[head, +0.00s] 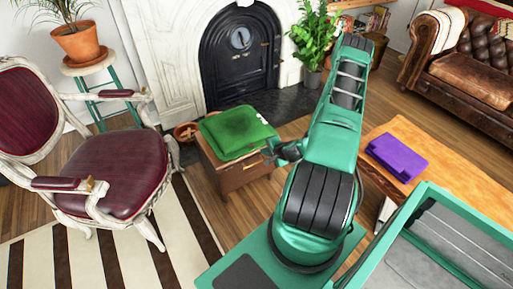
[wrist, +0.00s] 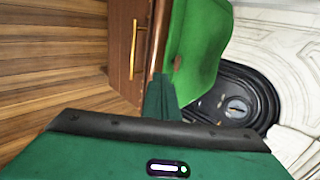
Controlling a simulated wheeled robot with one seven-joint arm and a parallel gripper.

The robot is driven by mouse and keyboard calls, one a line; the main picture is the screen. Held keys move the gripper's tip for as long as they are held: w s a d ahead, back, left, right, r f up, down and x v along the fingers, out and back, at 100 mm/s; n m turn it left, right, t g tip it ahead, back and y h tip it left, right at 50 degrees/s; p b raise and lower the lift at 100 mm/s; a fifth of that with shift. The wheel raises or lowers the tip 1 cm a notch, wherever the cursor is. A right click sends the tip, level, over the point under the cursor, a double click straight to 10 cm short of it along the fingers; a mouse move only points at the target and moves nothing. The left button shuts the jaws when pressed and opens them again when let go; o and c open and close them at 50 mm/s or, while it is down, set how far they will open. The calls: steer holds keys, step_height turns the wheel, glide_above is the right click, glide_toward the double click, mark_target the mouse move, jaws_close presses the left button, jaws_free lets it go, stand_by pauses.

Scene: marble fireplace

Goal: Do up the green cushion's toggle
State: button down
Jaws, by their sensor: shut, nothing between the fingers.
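The green cushion (head: 235,132) lies on a small wooden chest in front of the fireplace. A small pale piece (head: 262,118) shows at its right edge; I cannot tell whether it is the toggle. In the wrist view the cushion (wrist: 198,45) fills the upper middle, with a small brownish piece (wrist: 177,63) near its edge, also not clear as toggle or loop. My gripper (head: 268,152) is shut and empty at the chest's right side, close to the cushion's edge. In the wrist view its fingers (wrist: 160,92) point toward the cushion; contact cannot be made out.
The wooden chest (head: 240,174) has a brass handle (wrist: 133,50). A maroon armchair (head: 110,185) stands left. A purple folded item (head: 397,155) lies on a wooden table (head: 425,140) at right. The black fireplace door (head: 240,55) is behind. A striped rug (head: 120,250) lies front left.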

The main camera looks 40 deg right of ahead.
glide_toward(253, 146)
steer(key=x, duration=0.4)
steer(key=shift+s+f, duration=0.2)
steer(key=shift+s, duration=0.05)
steer(key=shift+w+d, duration=0.1)
steer(key=shift+w, duration=0.4)
